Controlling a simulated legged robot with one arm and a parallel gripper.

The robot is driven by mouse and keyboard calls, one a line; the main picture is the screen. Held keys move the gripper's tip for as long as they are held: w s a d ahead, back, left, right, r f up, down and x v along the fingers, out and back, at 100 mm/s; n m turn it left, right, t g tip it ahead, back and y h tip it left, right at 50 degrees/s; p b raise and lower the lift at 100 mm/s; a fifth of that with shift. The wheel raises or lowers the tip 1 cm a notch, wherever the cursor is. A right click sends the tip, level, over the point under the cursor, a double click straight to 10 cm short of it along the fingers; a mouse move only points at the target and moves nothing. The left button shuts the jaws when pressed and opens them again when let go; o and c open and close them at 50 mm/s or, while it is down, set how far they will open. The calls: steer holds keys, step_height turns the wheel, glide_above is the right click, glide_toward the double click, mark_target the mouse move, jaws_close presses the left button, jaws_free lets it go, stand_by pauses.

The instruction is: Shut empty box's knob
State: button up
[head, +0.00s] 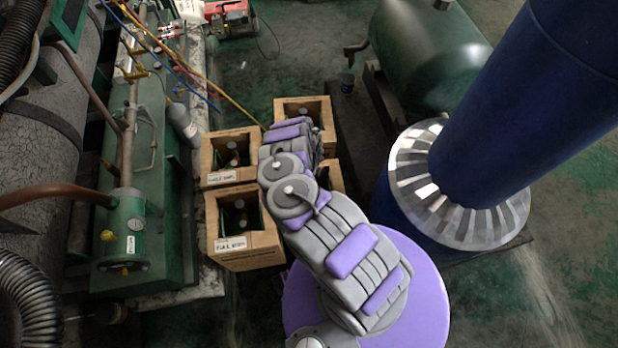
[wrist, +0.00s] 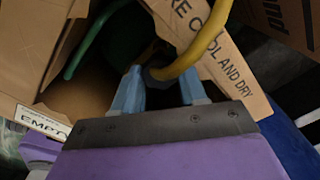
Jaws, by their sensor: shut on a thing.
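In the wrist view my gripper (wrist: 160,92) has its two blue fingers reaching into an open cardboard box (wrist: 35,70) with a white label (wrist: 42,121) reading "EMPTY". The fingers are closed around a dark, rounded piece, which I take to be the knob (wrist: 157,73); it is mostly in shadow. A yellow hose (wrist: 203,48) curves down to it, right between the fingertips. A green curved bar (wrist: 88,42) shows to the left inside the box. In the head view my arm covers the gripper and the knob.
In the head view open boxes with bottles stand close together: front left (head: 250,250), back left (head: 233,180), back right (head: 326,112), and one partly behind my arm. A green machine (head: 160,190) stands left. A large blue column (head: 525,110) stands right.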

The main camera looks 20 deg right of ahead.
steer(key=o, duration=1.1)
steer(key=shift+w, duration=0.1)
steer(key=shift+c, duration=0.2)
